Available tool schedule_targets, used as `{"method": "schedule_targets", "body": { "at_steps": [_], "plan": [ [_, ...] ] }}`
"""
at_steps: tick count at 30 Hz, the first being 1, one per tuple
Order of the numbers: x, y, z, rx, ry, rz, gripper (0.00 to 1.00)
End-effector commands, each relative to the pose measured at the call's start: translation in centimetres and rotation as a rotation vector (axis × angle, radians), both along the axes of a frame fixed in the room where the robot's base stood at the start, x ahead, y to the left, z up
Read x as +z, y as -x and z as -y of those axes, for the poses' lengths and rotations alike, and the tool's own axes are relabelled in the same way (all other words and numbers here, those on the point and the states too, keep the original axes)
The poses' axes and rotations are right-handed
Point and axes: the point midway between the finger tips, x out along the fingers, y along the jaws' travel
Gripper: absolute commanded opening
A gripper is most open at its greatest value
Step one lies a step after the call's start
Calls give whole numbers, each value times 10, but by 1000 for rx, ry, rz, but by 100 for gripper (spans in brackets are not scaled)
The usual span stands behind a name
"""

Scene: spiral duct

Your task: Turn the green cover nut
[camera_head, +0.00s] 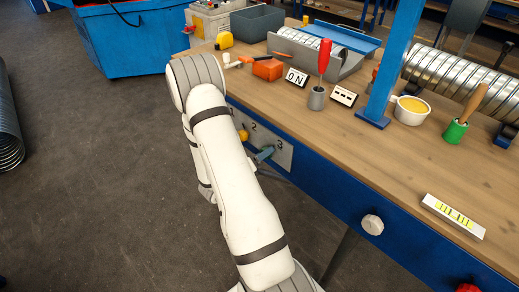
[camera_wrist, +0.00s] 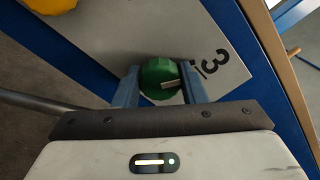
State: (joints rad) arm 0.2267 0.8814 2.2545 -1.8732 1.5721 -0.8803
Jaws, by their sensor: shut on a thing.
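The green cover nut (camera_wrist: 157,72) sits on a grey panel beside a printed "3" in the wrist view. It is round with a ribbed rim and has a pale mark on its face, pointing right. My gripper (camera_wrist: 160,84) has its two blue fingers on either side of the nut, shut on it. In the head view my gripper (camera_head: 264,154) is at the panel (camera_head: 283,153) on the bench's blue front; I cannot make out the nut there.
A yellow knob (camera_head: 243,135) is on the same panel, left of my gripper; it also shows in the wrist view (camera_wrist: 12,32). A silver knob (camera_head: 372,224) sticks out farther right. Tools stand on the wooden benchtop (camera_head: 350,150).

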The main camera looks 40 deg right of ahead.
Motion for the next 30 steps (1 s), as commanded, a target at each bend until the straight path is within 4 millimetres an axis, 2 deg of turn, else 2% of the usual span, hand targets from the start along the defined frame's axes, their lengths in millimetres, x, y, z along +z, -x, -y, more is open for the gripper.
{"method": "schedule_targets", "body": {
  "at_steps": [1, 18, 30],
  "plan": [
    [6, 2, 1, -6, 5, -46, 15],
    [2, 4, -1, -8, 39, -590, 15],
    [-1, 5, -1, -9, 59, -885, 15]
  ]
}}
